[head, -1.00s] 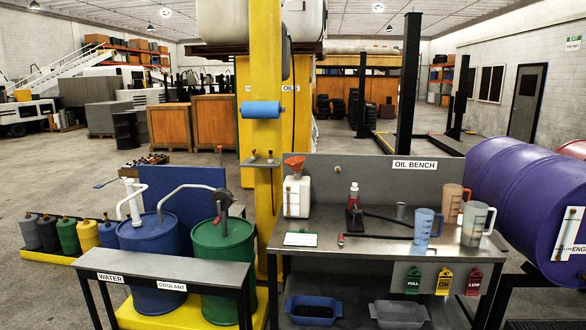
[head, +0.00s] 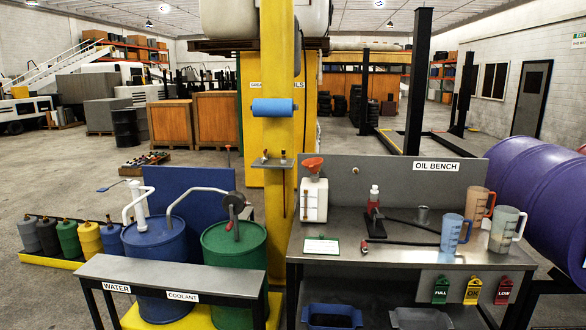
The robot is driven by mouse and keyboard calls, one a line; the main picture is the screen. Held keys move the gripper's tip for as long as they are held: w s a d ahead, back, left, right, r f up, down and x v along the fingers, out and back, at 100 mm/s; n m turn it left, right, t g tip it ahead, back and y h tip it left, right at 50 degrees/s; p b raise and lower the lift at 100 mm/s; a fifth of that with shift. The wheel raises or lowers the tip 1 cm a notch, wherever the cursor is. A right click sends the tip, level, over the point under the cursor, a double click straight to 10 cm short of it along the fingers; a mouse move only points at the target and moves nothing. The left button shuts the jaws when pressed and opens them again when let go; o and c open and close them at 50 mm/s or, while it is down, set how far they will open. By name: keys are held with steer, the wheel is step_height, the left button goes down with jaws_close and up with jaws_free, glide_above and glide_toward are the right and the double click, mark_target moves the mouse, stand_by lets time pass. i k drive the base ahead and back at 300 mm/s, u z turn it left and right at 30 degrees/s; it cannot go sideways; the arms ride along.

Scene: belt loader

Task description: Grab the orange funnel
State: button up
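The orange funnel (head: 312,163) sits on top of a white jug (head: 314,199) at the back left of the oil bench (head: 350,258), against its grey back panel. Its wide mouth faces up, and its lower end is hidden in or behind the jug's top. My gripper is not in view.
On the bench stand a red bottle (head: 374,198), a small grey cup (head: 422,216) and several measuring jugs (head: 451,233). A yellow post (head: 278,130) rises just left of the bench. A low grey table (head: 172,275) stands before the blue drum (head: 155,240) and green drum (head: 233,250).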

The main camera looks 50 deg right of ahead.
mark_target(314, 172)
steer(key=u, duration=0.1)
steer(key=i, duration=0.75)
steer(key=z, duration=0.55)
steer(key=i, duration=0.6)
steer(key=z, duration=0.2)
steer(key=k, duration=0.85)
steer(key=z, duration=0.2)
steer(key=i, duration=0.8)
steer(key=u, duration=0.05)
